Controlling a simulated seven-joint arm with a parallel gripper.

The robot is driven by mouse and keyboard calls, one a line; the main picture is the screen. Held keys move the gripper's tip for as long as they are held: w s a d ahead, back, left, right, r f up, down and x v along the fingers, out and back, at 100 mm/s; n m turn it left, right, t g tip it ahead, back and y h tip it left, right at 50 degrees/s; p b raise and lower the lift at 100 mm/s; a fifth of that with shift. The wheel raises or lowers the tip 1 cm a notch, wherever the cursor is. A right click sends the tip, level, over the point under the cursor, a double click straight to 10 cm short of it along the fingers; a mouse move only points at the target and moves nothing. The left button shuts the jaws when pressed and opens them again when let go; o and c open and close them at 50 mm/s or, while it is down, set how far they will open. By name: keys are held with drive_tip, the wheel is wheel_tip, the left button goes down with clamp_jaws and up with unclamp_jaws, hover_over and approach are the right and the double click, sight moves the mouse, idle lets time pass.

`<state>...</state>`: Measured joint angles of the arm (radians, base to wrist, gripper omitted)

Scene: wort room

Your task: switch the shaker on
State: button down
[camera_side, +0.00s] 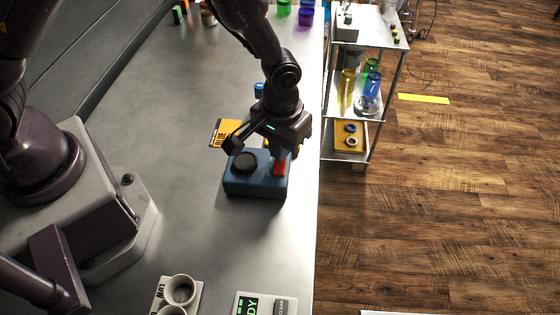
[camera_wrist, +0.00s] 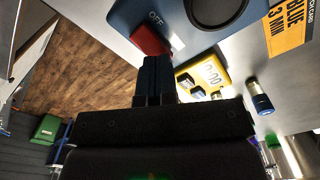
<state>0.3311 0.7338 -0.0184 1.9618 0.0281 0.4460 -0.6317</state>
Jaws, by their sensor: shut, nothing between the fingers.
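The shaker is a blue box (camera_side: 252,187) on the grey bench, with a round black platform (camera_side: 244,162) on top. Its red rocker switch (camera_side: 280,168) is at the right side of the top. In the wrist view the red switch (camera_wrist: 148,38) sits beside the white word OFF on the blue top (camera_wrist: 130,14). My gripper (camera_side: 283,152) is shut and empty, right by the red switch. In the wrist view the closed black fingertips (camera_wrist: 155,62) reach close to the switch's edge; whether they touch it I cannot tell.
A yellow timer (camera_wrist: 205,72) and an orange card reading BLUE 3 MIN (camera_wrist: 287,27) are near the shaker. A blue-capped vial (camera_wrist: 259,98) is close by. A cup holder (camera_side: 180,290) and a display device (camera_side: 262,304) are at the bench front. A shelf cart (camera_side: 345,118) stands right.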

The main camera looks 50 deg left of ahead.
drive_tip(key=shift+f, duration=0.6)
drive_tip(key=shift+r, duration=3.55)
drive_tip(key=s+a+m+g, duration=0.1)
drive_tip(key=s+m, duration=0.1)
drive_tip(key=s, duration=0.1)
wheel_tip(320, 180, up, 12)
drive_tip(key=m+t, duration=0.2)
hover_over(267, 166)
drive_tip(key=s+a, duration=0.5)
drive_tip(key=a, duration=0.1)
drive_tip(key=s+a+r+n+t, duration=0.1)
drive_tip(key=s+a+r+t, duration=0.3)
drive_tip(key=s+r, duration=0.4)
wheel_tip(267, 166, up, 3)
drive_tip(key=shift+a+f+t, duration=0.15)
drive_tip(key=shift+a+t, duration=0.15)
drive_tip(key=shift+a, duration=0.6)
